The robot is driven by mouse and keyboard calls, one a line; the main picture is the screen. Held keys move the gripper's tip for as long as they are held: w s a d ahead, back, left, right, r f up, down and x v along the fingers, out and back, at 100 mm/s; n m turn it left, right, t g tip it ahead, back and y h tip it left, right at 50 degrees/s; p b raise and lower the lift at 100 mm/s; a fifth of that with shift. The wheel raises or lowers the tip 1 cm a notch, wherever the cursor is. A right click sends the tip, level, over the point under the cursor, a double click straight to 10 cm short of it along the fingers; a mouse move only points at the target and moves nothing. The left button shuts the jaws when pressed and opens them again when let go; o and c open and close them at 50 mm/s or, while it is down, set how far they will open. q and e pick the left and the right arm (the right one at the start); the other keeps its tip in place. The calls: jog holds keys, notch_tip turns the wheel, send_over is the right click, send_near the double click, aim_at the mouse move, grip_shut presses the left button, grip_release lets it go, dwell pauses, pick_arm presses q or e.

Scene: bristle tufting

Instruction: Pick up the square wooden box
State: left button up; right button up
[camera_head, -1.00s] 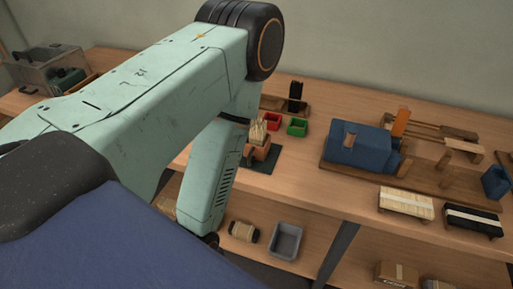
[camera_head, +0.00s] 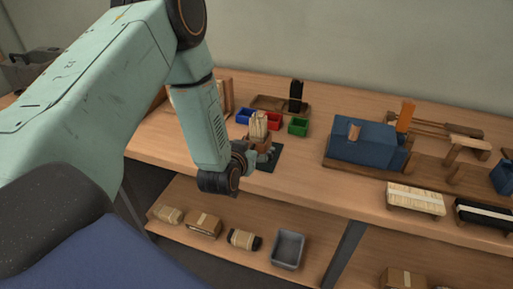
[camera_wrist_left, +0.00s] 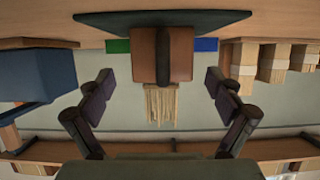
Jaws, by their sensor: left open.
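The square wooden box (camera_head: 258,144) is brown and stands upright on a dark mat (camera_head: 270,163) near the workbench's front edge. A bundle of pale sticks or bristles stands in it. My left gripper (camera_head: 262,154) is low beside the box, partly hidden by its own wrist. In the left wrist view, which looks upside down, the box (camera_wrist_left: 146,62) is between the spread fingers of the open gripper (camera_wrist_left: 160,82). A gap shows on both sides, and a dark upright strip crosses the box face. My right gripper is not in view.
Blue, red and green bins (camera_head: 298,126) stand close behind the box. A blue machine (camera_head: 362,148) is to the right on the workbench (camera_head: 310,178). The lower shelf holds a grey bin (camera_head: 288,248) and wrapped bundles (camera_head: 243,239). Bench space between box and machine is clear.

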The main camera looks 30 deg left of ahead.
aim_at(254, 143)
pick_arm(q)
jog(key=x, duration=0.5)
jog(key=shift+a+r+b, duration=0.2)
jog(key=shift+r+b, duration=0.05)
jog(key=shift+b, duration=0.1)
jog(key=shift+r, duration=0.15)
jog(key=shift+c, duration=0.2)
jog(key=shift+s, duration=0.1)
jog(key=shift+c, duration=0.8)
jog(key=c, duration=1.1)
notch_tip(254, 143, up, 10)
jog(key=shift+p, duration=1.2)
jog(key=shift+c, duration=0.2)
